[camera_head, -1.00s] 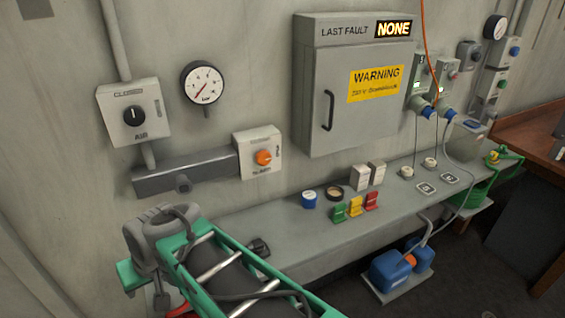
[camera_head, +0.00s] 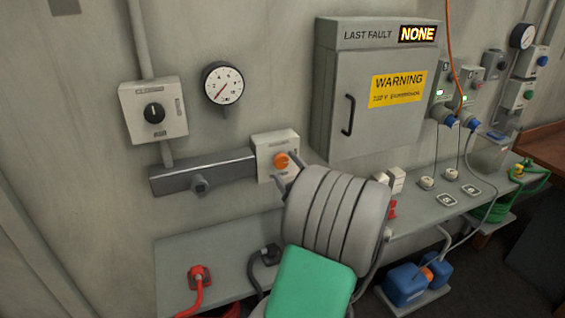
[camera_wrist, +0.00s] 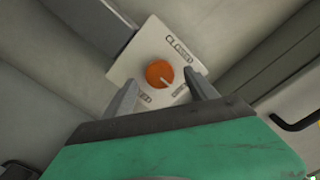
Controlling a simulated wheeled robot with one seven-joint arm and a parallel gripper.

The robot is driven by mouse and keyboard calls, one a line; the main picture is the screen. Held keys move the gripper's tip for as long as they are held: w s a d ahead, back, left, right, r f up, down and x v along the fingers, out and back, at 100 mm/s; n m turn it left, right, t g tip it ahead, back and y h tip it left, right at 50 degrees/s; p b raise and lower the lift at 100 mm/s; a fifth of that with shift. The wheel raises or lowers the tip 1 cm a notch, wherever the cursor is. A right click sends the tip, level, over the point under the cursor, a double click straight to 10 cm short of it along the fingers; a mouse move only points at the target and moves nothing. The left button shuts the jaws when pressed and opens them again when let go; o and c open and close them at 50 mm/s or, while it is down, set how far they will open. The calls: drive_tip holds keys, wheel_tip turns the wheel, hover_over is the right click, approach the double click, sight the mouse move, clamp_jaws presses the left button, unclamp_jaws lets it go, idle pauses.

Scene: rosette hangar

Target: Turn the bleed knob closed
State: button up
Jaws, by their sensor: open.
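The bleed knob (camera_head: 281,160) is a small orange dial on a pale square plate (camera_head: 265,142) at the right end of a grey wall duct. In the wrist view the orange knob (camera_wrist: 159,74) sits near the middle, with a light pointer mark at its lower right. "CLOSED" is lettered at the plate's upper right, with other labels along the lower edge, partly hidden. My gripper (camera_wrist: 160,92) is open and empty, its two grey fingers (camera_head: 288,172) reaching toward the plate, one on each side below the knob. I cannot tell whether they touch the plate.
A black AIR knob (camera_head: 154,112) and a pressure gauge (camera_head: 222,84) are on the wall at left. A grey cabinet (camera_head: 340,70) with a handle stands just right of the knob. A shelf (camera_head: 225,262) with a red connector (camera_head: 199,276) runs below.

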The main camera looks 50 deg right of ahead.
sight(282, 163)
drive_tip(key=shift+x, duration=1.5)
drive_tip(key=shift+c, duration=0.5)
drive_tip(key=c, duration=1.3)
